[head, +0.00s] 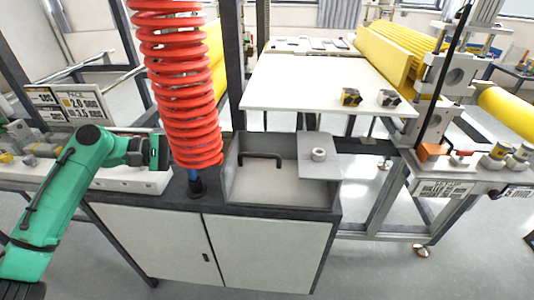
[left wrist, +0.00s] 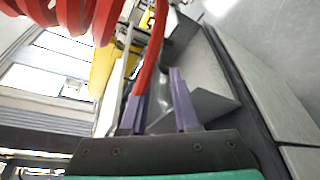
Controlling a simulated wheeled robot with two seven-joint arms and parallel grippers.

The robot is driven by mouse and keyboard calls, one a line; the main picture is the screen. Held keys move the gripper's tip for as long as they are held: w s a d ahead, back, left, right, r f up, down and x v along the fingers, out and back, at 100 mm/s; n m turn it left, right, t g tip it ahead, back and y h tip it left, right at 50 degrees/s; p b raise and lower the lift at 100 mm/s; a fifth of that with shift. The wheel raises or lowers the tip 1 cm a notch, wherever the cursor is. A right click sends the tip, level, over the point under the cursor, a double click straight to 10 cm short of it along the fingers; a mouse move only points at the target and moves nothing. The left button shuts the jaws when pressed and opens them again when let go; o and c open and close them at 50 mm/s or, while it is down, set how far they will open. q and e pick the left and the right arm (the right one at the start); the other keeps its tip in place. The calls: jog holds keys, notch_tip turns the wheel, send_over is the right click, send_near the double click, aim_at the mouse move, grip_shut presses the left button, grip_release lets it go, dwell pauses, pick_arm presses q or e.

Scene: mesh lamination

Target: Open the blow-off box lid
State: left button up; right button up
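The blow-off box (head: 232,170) is a grey open-topped bin set in the dark top of a white cabinet. A flat grey lid plate (head: 330,170) with a pale round knob (head: 318,154) lies over its right part; the left part is uncovered. A black bar handle (head: 261,156) shows at the box's back wall. My left arm's end is left of the box, and the red coil hides its gripper in the head view. In the left wrist view my left gripper (left wrist: 158,85) has two purple fingers spread apart, with grey panels beyond them. My right gripper is not in view.
A red coiled hose (head: 180,85) hangs between my left arm and the box, and shows close to the fingers in the left wrist view (left wrist: 149,62). A white table (head: 315,85) and yellow rollers (head: 385,55) stand behind. A machine rail with knobs (head: 470,165) is at right.

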aim_at(251, 156)
pick_arm(q)
jog(key=p+x, duration=0.1)
jog(key=x, duration=0.5)
jog(key=shift+s+r+p, duration=0.1)
jog(key=shift+r+p, duration=0.1)
jog(key=shift+p, duration=0.15)
jog(key=p+x, duration=0.1)
jog(key=x, duration=0.6)
jog(key=shift+d+f, duration=0.1)
jog(key=shift+f, duration=0.15)
grip_shut()
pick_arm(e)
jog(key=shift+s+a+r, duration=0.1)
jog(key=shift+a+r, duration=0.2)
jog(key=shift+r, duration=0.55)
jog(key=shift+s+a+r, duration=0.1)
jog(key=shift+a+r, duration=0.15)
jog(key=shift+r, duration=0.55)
